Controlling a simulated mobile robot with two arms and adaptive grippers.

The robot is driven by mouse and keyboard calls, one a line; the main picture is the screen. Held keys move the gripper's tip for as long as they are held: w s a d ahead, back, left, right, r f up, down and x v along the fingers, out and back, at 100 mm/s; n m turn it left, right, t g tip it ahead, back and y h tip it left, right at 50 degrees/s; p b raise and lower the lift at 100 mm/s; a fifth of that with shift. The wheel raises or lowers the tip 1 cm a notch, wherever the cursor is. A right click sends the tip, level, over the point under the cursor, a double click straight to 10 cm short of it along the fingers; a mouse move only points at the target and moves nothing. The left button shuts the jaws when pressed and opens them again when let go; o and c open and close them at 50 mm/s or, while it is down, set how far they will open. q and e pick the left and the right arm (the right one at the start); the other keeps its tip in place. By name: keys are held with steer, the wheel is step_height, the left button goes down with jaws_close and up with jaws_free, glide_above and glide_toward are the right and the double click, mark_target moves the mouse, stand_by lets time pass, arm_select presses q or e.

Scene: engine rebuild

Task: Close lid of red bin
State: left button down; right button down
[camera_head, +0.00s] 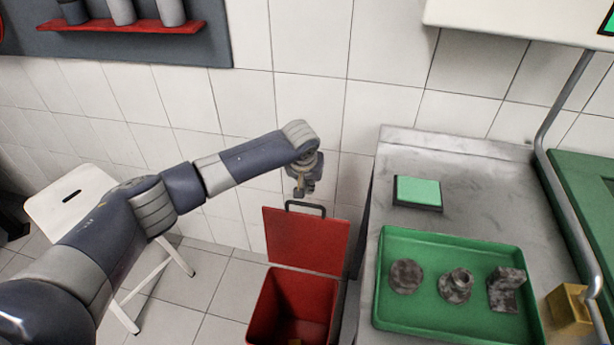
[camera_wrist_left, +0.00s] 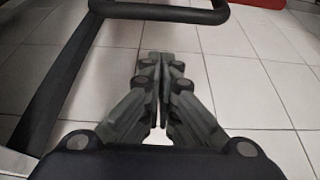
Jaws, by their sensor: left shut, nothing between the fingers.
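The red bin (camera_head: 262,307) stands on the floor beside the metal workbench, its top open. Its red lid (camera_head: 305,243) is raised up at the back of the bin, towards the wall. A black handle (camera_head: 306,205) sits on the lid's upper edge. My left gripper (camera_head: 301,192) is just above and behind the handle, shut and empty. In the left wrist view my left gripper (camera_wrist_left: 160,62) has its fingers together, and a black bar of the handle (camera_wrist_left: 170,13) crosses above them without visible contact. My right gripper is not in view.
The workbench (camera_head: 450,170) to the right holds a green tray (camera_head: 450,330) with several metal parts, a green pad (camera_head: 418,191) and a yellow block (camera_head: 568,305). A white stool (camera_head: 70,200) stands left, under my arm. The tiled wall is close behind the lid.

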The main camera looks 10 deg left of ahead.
arm_select(q)
steer(key=shift+s+r+p, duration=0.15)
steer(key=shift+s+p, duration=0.7)
steer(key=shift+s, duration=0.95)
